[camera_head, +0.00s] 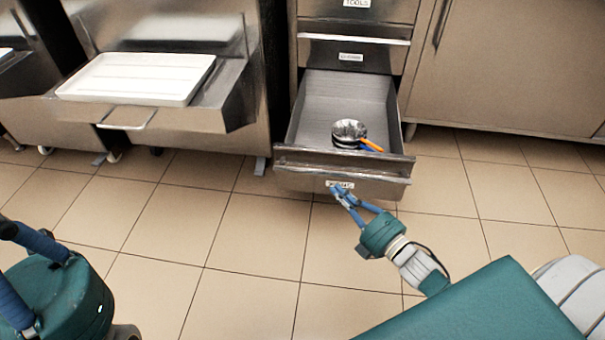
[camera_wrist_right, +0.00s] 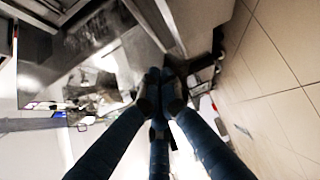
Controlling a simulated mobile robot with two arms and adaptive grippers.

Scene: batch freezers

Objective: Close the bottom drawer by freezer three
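The bottom drawer (camera_head: 346,165) is pulled out from the steel cabinet, with its open top showing. Inside lie a shiny metal bowl or bowls (camera_head: 348,130) and an orange and blue item (camera_head: 371,146). My right gripper (camera_head: 338,188) is at the drawer's front face, its fingertips by the white label near the middle; I cannot tell whether they touch. In the right wrist view its blue fingers (camera_wrist_right: 161,88) meet at the tips, with no object seen between them. My left gripper (camera_head: 22,262) is partly in view at the lower left, its fingertips cut off.
A higher drawer (camera_head: 352,56) and the one labelled TOOLS above it are closed. Left of the cabinet is a freezer with a white tray (camera_head: 137,78) on its shelf. A cabinet door (camera_head: 520,66) stands at right. The tiled floor (camera_head: 245,240) before the drawer is clear.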

